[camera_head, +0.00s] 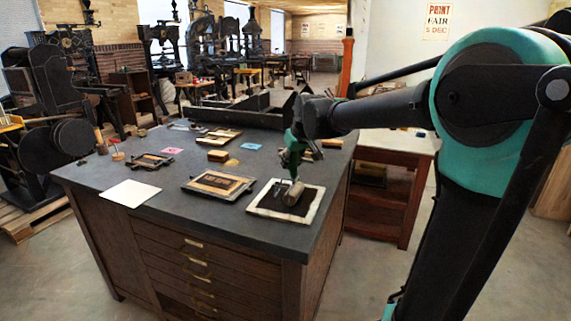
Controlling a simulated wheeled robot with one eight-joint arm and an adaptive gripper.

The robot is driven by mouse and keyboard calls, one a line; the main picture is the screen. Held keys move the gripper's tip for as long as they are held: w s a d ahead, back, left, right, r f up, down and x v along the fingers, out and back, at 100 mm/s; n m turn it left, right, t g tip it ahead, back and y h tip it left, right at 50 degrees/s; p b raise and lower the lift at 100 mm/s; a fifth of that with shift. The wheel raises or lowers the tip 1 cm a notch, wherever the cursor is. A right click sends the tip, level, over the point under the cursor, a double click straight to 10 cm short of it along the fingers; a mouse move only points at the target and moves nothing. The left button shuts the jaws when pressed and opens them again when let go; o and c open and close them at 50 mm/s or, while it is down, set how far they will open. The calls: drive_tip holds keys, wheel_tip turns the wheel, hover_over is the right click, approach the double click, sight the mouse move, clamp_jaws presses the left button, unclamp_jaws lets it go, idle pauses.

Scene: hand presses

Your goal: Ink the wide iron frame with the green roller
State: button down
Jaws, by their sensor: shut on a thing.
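My gripper (298,131) is shut on the green handle of the roller (291,157), which hangs down from it. The roller's grey-brown barrel lies over a dark slab with a pale border (309,216), near the table's front right corner. It looks in contact with the slab, though the exact contact is too small to tell. A smaller dark frame (153,160) lies farther left. My gripper's fingers are partly hidden by its own body.
A white sheet (129,193) lies at the table's left front. Another framed block (219,138), a wooden block (218,156), and pink and blue cards (252,147) lie behind. A dark press bed (235,113) stands along the back edge. Bare tabletop lies between items.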

drive_tip(key=shift+s+d, duration=0.7)
drive_tip(key=shift+d, duration=1.35)
drive_tip(key=w+a, duration=0.4)
drive_tip(key=a, duration=0.7)
drive_tip(key=shift+a, duration=0.2)
idle(4.3)
drive_tip(key=shift+r, duration=0.15)
